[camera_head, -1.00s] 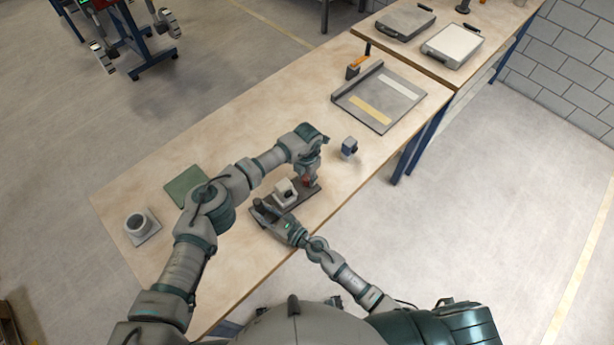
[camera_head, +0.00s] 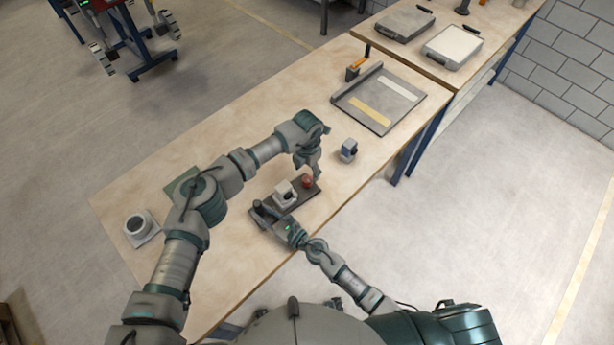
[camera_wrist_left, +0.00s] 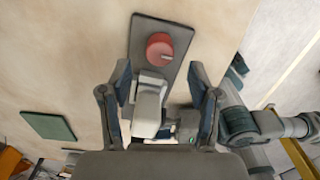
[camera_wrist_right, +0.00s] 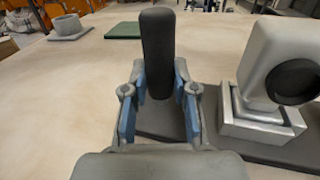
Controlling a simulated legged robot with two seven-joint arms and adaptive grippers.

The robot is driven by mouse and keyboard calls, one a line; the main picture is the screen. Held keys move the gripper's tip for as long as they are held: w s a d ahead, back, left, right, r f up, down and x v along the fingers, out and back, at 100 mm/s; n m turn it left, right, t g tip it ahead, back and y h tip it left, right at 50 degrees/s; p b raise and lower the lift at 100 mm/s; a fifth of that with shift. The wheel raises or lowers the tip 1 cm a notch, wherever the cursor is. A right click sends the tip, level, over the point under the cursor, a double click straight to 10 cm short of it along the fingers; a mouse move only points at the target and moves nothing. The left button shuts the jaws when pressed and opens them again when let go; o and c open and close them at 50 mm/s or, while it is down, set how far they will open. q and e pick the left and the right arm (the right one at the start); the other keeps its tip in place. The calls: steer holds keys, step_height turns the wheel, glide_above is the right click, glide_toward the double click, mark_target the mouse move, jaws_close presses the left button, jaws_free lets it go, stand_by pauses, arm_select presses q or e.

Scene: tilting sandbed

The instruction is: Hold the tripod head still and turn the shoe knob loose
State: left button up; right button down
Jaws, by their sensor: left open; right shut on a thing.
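The tripod head is a pale grey block (camera_head: 285,193) on a dark base plate (camera_head: 306,199); it also shows in the right wrist view (camera_wrist_right: 285,55). A red knob (camera_head: 307,182) sits at the plate's far end and shows in the left wrist view (camera_wrist_left: 160,48). My left gripper (camera_head: 314,174) is open and empty, above and apart from the knob. A dark upright handle (camera_wrist_right: 158,45) stands at the plate's near end. My right gripper (camera_wrist_right: 159,95) is shut on this handle, with a blue-padded finger on each side. In the head view my right gripper (camera_head: 270,214) is at the near end.
A small blue-grey block (camera_head: 348,150) stands right of the plate. A grey tray (camera_head: 380,98) with two strips lies farther back. A green mat (camera_head: 183,184) and a grey cup-like part (camera_head: 139,226) lie to the left. The bench between them is mostly clear.

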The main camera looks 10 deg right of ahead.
mark_target(307, 178)
steer(key=shift+f, duration=0.1)
arm_select(q)
step_height(307, 178, up, 7)
steer(key=shift+f, duration=0.2)
arm_select(e)
steer(key=c, duration=0.8)
jaws_free()
